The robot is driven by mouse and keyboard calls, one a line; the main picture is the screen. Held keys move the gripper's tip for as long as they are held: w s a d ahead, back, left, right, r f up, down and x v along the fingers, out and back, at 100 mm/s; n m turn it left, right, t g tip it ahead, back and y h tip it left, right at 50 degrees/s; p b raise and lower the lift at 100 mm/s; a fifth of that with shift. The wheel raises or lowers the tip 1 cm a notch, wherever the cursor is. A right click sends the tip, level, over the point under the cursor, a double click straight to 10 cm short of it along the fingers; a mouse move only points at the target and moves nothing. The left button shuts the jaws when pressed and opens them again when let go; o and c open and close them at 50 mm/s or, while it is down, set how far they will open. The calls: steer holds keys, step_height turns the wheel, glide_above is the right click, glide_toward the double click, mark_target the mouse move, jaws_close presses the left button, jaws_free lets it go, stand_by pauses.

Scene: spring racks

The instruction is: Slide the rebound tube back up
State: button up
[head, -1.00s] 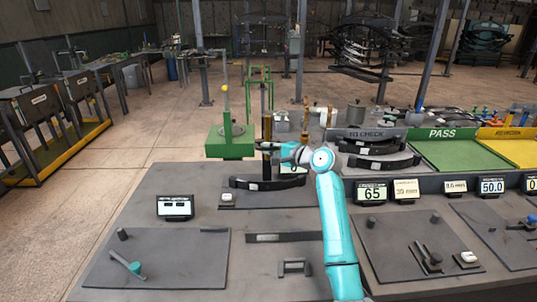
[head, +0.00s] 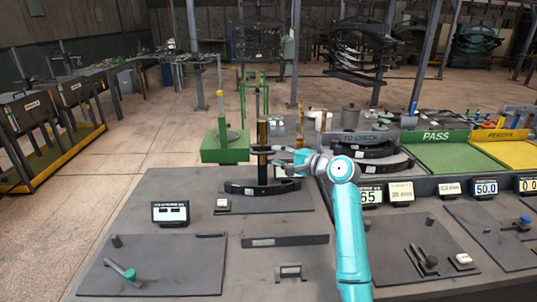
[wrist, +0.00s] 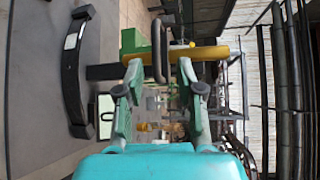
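The rebound tube (head: 262,133) is a brass-yellow sleeve around an upright dark post (head: 262,174) on the bench. In the wrist view, turned on its side, the tube (wrist: 211,53) runs across the picture beyond my fingertips. A dark loop-shaped handle (wrist: 158,48) crosses the tube there. My gripper (wrist: 160,72) is open, one finger on each side of this handle, with gaps visible. In the head view my gripper (head: 275,155) is level with the tube's lower end, and whether it touches the handle cannot be told.
A black leaf spring (head: 240,188) lies at the post's foot, also in the wrist view (wrist: 72,70). A green stand (head: 225,155) is behind left. A small display (head: 170,213) stands at front left. The TO CHECK rack (head: 385,140) with springs is to the right.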

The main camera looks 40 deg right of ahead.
steer(key=v, duration=0.5)
steer(key=shift+s, duration=0.1)
stand_by(0.5)
